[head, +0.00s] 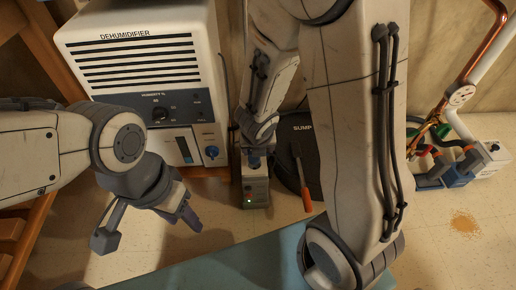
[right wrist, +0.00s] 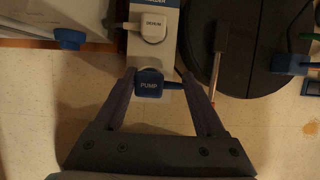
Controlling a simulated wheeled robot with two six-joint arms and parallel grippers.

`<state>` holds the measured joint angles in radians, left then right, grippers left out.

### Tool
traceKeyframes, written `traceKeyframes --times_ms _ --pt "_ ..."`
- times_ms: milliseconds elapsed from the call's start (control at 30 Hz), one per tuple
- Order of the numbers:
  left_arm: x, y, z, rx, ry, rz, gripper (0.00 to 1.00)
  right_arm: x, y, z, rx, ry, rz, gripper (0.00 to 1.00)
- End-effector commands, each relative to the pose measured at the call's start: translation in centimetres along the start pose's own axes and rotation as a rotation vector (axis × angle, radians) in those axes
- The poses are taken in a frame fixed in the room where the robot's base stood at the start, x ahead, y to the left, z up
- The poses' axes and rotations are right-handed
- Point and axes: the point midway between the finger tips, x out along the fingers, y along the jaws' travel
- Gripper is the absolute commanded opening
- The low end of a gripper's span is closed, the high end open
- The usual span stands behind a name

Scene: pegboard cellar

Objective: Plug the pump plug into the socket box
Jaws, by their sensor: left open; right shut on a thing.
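The socket box (head: 256,192) is a narrow grey box with a green light, standing on the floor between the dehumidifier and the sump lid. In the right wrist view its top (right wrist: 137,55) carries a white plug marked DEHUM (right wrist: 153,30). My right gripper (head: 254,150) points down over the box. It is shut on the blue pump plug (right wrist: 148,84), marked PUMP, which sits between its fingertips at the near end of the box. I cannot tell whether the plug is seated or just above the box. My left gripper (head: 145,222) is open and empty, left of the box.
The white dehumidifier (head: 140,75) stands close on the left.

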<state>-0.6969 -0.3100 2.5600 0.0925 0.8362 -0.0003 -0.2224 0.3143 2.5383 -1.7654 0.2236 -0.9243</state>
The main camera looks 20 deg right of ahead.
Motion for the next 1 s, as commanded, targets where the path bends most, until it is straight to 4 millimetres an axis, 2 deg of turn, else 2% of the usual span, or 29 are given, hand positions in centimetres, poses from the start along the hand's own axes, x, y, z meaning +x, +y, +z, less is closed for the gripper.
traceKeyframes --times_ms 1000 --pt "0.96 -0.07 0.05 0.000 0.000 0.000 0.50 0.83 0.04 -0.35 0.001 0.000 0.000 0.05"
